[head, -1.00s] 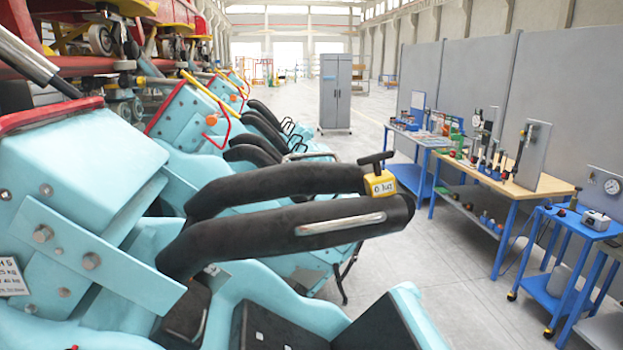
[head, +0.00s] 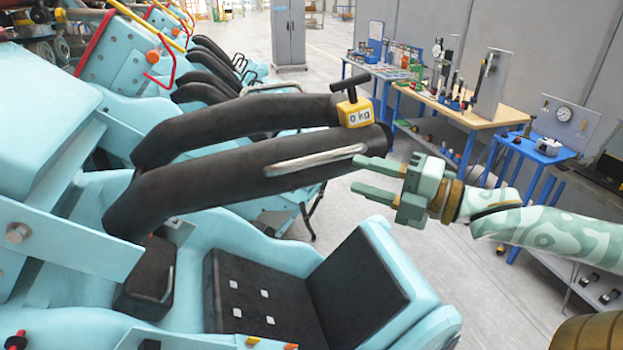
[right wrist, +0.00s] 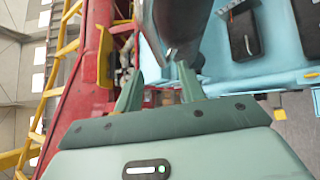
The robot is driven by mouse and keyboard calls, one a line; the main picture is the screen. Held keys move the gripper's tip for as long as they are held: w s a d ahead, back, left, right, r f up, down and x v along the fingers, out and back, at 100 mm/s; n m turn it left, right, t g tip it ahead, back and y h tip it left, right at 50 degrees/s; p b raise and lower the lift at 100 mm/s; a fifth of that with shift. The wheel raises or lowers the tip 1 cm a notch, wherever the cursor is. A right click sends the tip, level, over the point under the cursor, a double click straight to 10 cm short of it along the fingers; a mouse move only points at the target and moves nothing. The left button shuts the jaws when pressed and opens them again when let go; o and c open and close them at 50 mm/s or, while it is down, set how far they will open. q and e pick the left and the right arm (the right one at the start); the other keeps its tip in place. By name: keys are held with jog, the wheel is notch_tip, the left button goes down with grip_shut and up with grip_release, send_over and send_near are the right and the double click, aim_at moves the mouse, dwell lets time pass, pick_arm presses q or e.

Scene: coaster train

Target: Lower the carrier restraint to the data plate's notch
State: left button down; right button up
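The carrier restraint (head: 215,170) is a pair of black padded bars, raised above the turquoise seat and tilted up toward the right. A silver grab handle (head: 315,160) runs along the nearer bar. A yellow gauge reading "0 kg" with a black T-handle (head: 355,112) sits near the far bar's end. My right gripper (head: 362,175) is open, its fingers pointing left beside the nearer bar's end; I cannot tell whether they touch it. In the right wrist view a dark bar (right wrist: 176,22) shows beyond the open fingers. The data plate and notch are out of view, as is my left gripper.
The turquoise carrier seat (head: 425,300) with black pads lies below the restraint. More carriers (head: 125,60) stand behind at the upper left. A wooden-topped bench (head: 500,115) and a blue cart (head: 535,150) stand at the right. Grey floor between is clear.

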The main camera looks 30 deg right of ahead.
aim_at(323, 161)
jog(key=b+x, duration=0.1)
jog(key=x, duration=0.1)
jog(key=shift+w+a+r+b, duration=0.15)
jog(key=shift+w+a+b, duration=0.1)
jog(key=shift+w+b, duration=0.05)
jog(key=shift+b+x, duration=0.4)
jog(key=shift+x, duration=0.45)
jog(key=shift+w+a+r, duration=0.15)
jog(key=shift+w+a, duration=0.05)
jog(key=shift+w, duration=0.45)
jog(key=shift+w+a+p, duration=0.3)
jog(key=shift+w+a, duration=0.1)
jog(key=shift+w+a+r, duration=0.1)
jog(key=shift+w+r, duration=0.05)
jog(key=shift+w, duration=0.15)
jog(key=shift+w+a+p, duration=0.35)
jog(key=shift+w+p, duration=0.2)
jog(key=shift+w, duration=0.1)
jog(key=shift+w+a, duration=0.3)
jog(key=shift+w, duration=0.05)
pick_arm(q)
jog(key=shift+w+d+f, duration=0.1)
jog(key=shift+w+f, duration=0.2)
jog(key=shift+f, duration=0.05)
